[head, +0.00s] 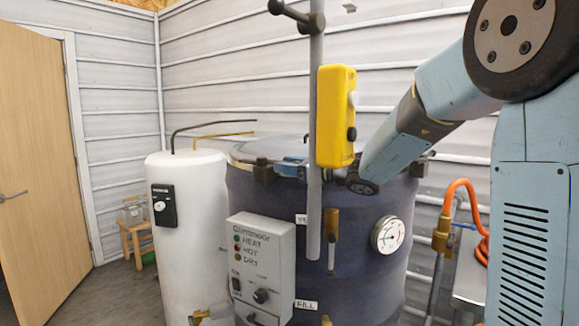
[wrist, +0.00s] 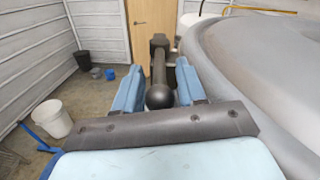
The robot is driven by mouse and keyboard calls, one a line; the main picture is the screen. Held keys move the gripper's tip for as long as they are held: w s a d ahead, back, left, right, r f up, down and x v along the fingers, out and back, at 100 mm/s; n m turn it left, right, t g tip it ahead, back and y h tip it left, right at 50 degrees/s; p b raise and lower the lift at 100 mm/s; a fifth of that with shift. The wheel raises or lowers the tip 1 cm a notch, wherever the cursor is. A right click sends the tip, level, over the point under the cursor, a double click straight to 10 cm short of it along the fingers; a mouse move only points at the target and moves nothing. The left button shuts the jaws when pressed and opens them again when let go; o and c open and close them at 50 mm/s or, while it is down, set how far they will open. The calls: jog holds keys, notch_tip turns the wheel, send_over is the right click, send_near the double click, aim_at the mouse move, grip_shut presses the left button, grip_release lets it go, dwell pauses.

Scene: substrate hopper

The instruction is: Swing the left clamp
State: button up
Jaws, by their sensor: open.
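The left clamp (head: 263,170) is a dark block at the left of the rim of the dark hopper drum (head: 350,235). In the wrist view its dark lever with a round ball knob (wrist: 160,96) points back toward my wrist. My gripper (wrist: 159,78) is open, with one blue finger on each side of the lever. I cannot tell whether either finger touches it. In the head view the blue fingers of my gripper (head: 291,167) are beside the clamp, partly hidden behind the grey pole and yellow box.
A grey pole (head: 314,215) with a yellow control box (head: 336,115) hangs in front of the drum. A white tank (head: 190,235) stands to the left. The lid (wrist: 255,50) fills the wrist view's right side. A white bucket (wrist: 53,119) stands on the floor.

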grip_shut()
dwell(0.4)
jog(key=shift+s+a+m+t+h, duration=0.35)
jog(key=shift+s+m+t+h, duration=0.25)
jog(key=shift+t, duration=0.4)
jog(key=shift+w, duration=0.1)
grip_release()
jog(key=shift+d, duration=0.1)
jog(key=v, duration=1.3)
jog(key=shift+s+d, duration=0.25)
